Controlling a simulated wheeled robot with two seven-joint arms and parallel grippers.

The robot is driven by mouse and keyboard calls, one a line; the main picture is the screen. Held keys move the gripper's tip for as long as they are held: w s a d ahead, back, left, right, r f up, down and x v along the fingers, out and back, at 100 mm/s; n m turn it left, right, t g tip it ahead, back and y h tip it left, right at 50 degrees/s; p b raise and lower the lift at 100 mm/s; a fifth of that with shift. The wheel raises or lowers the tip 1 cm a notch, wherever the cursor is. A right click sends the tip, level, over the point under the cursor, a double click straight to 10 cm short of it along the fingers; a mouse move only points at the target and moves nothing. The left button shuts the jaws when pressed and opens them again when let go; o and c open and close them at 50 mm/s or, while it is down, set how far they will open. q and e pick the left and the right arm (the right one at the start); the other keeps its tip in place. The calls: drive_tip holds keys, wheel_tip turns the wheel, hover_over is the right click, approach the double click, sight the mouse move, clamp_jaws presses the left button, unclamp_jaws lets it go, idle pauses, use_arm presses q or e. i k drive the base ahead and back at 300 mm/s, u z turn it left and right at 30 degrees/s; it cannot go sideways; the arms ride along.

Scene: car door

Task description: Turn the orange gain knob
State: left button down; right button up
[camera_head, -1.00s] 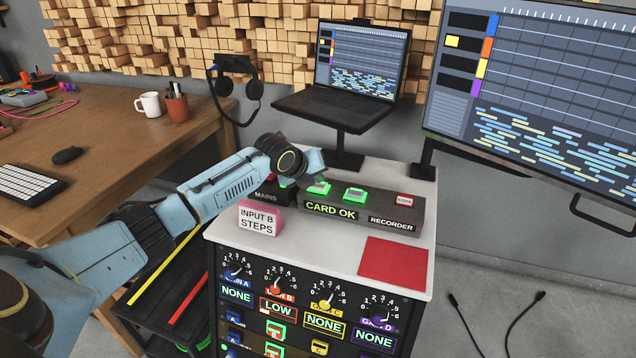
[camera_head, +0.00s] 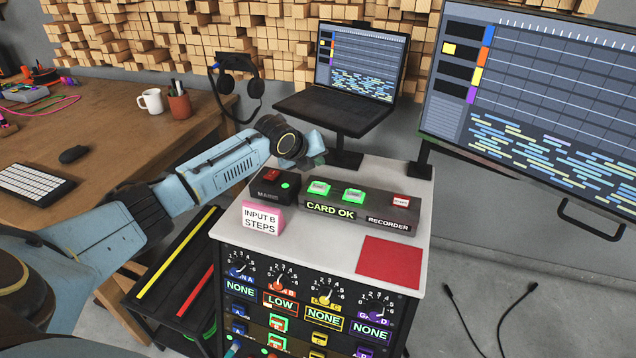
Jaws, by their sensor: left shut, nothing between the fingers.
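The orange gain knob (camera_head: 277,287) is on the front panel of the rack, second from the left, above an orange-framed display (camera_head: 281,302) reading LOW. Its pointer is small, so its exact setting is hard to read. My left gripper (camera_head: 318,158) is shut and empty, above the back of the rack top and well away from the knob. A pink-edged card (camera_head: 262,218) reading INPUT B STEPS stands on the rack top. My right gripper is not in view.
The recorder box (camera_head: 375,213), with two lit green buttons and CARD OK, and the MAINS box (camera_head: 268,196) stand on the rack top (camera_head: 322,254). A red pad (camera_head: 390,262) lies front right. Blue, yellow and purple knobs flank the orange one. A laptop stand (camera_head: 346,155) rises behind.

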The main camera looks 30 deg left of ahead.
sight(281, 280)
drive_tip(key=u, duration=1.2)
